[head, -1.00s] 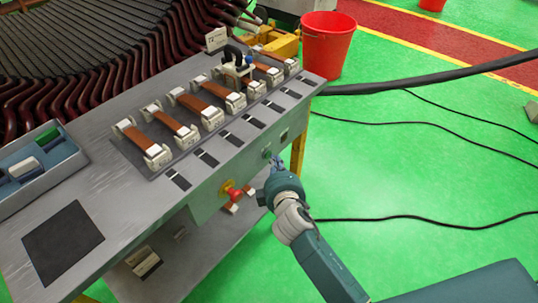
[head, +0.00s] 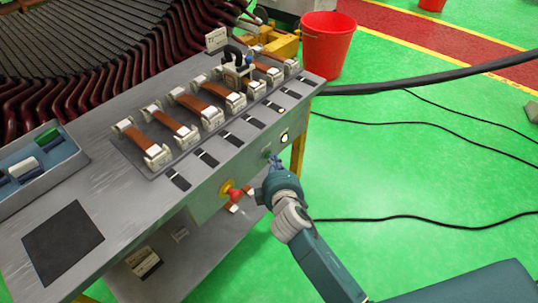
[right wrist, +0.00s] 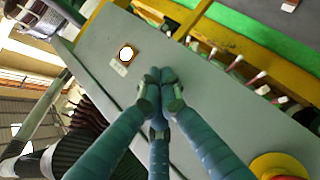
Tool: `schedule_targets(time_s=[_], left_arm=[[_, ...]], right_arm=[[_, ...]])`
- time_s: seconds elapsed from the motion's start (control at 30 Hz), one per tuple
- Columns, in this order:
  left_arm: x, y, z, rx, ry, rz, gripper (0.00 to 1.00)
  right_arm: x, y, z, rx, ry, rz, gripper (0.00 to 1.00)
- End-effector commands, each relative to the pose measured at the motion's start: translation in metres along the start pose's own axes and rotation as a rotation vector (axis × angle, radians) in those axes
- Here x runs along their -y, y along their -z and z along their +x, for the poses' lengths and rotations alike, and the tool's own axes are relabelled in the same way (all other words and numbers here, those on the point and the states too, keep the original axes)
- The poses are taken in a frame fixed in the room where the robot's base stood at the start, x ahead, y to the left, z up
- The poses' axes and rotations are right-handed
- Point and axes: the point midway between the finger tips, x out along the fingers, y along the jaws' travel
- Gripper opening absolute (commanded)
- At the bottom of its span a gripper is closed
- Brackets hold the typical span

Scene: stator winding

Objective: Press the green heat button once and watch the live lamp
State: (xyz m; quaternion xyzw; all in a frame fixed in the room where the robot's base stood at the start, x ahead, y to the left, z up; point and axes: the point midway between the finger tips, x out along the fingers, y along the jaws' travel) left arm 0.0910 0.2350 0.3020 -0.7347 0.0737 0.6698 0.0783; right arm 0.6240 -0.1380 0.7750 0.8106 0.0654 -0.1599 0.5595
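The green heat button (head: 266,154) is on the front panel of the bench in the head view. My right gripper (head: 273,161) is at the button, with its fingertips touching it or very close; I cannot tell whether it is pressed in. In the right wrist view my right gripper (right wrist: 160,78) has its fingers closed together, holding nothing visible, and they hide the button. The live lamp (head: 284,137) on the same panel glows whitish; it also shows bright in the right wrist view (right wrist: 126,54). My left gripper is not in view.
A red emergency-stop knob on a yellow base (head: 233,194) is left of the button; it also shows in the right wrist view (right wrist: 278,167). Copper-coloured bars in clamps (head: 201,108) line the bench top. A small indicator (head: 281,110) there glows. A red bucket (head: 328,45) stands behind right.

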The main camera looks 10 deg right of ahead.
Motion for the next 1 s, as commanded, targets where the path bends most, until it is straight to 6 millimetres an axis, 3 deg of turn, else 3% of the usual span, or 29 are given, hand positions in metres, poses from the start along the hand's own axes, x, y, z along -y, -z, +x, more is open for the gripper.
schedule_targets(time_s=[0.63, 1.0], left_arm=[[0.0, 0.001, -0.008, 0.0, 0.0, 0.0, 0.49], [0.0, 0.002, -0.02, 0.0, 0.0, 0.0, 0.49]], right_arm=[[-0.001, -0.012, -0.012, 0.0, 0.0, -0.001, 0.0], [-0.001, -0.038, -0.037, 0.002, 0.001, -0.001, 0.0]])
